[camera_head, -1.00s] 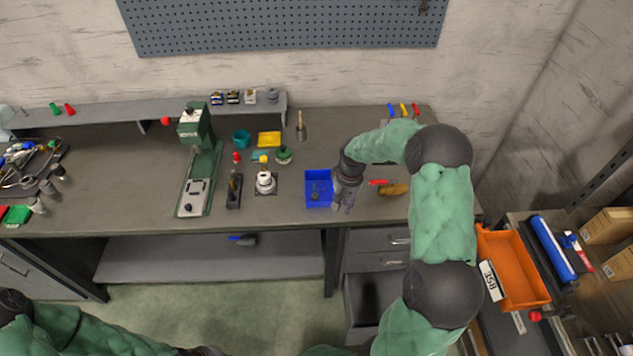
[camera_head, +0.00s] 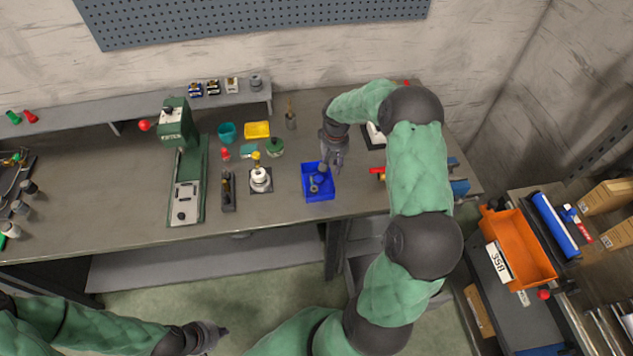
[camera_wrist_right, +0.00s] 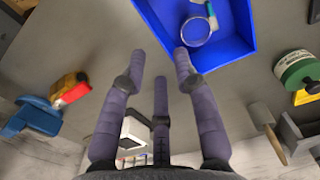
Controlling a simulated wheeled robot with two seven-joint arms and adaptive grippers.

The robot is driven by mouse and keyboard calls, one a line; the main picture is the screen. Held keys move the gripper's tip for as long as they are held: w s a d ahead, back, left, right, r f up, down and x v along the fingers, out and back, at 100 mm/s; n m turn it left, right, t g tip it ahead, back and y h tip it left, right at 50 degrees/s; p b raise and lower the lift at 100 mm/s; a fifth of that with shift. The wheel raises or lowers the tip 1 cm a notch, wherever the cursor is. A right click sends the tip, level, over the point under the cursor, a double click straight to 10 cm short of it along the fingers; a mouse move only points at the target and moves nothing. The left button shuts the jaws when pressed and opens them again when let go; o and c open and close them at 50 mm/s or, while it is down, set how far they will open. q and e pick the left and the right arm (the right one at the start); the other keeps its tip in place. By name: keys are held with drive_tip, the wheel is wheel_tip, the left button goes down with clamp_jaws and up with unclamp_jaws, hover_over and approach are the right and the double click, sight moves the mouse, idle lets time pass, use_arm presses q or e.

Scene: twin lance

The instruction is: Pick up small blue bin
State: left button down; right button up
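The small blue bin (camera_head: 318,194) sits on the workbench near its front edge, with a few small grey parts inside. It also shows at the top of the right wrist view (camera_wrist_right: 237,52), with a ring-shaped part in it. My right gripper (camera_head: 334,163) is at the bin's back right edge. In the right wrist view its fingers (camera_wrist_right: 160,75) are spread and empty, with one fingertip by the bin's near wall; I cannot tell if it touches. My left gripper (camera_head: 222,332) is low in front of the bench, away from the bin; its fingers are too small to read.
On the workbench (camera_head: 95,215), a green press (camera_head: 188,175), a white round part (camera_head: 260,178) and a yellow tray (camera_head: 257,130) stand left of the bin. Red and yellow items lie to its right. An orange bin (camera_head: 520,250) is on a cart at right.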

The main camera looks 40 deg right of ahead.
drive_tip(key=shift+w+f, duration=0.2)
drive_tip(key=shift+f, duration=0.5)
wheel_tip(320, 180, down, 5)
drive_tip(key=shift+w+r, duration=0.1)
clamp_jaws()
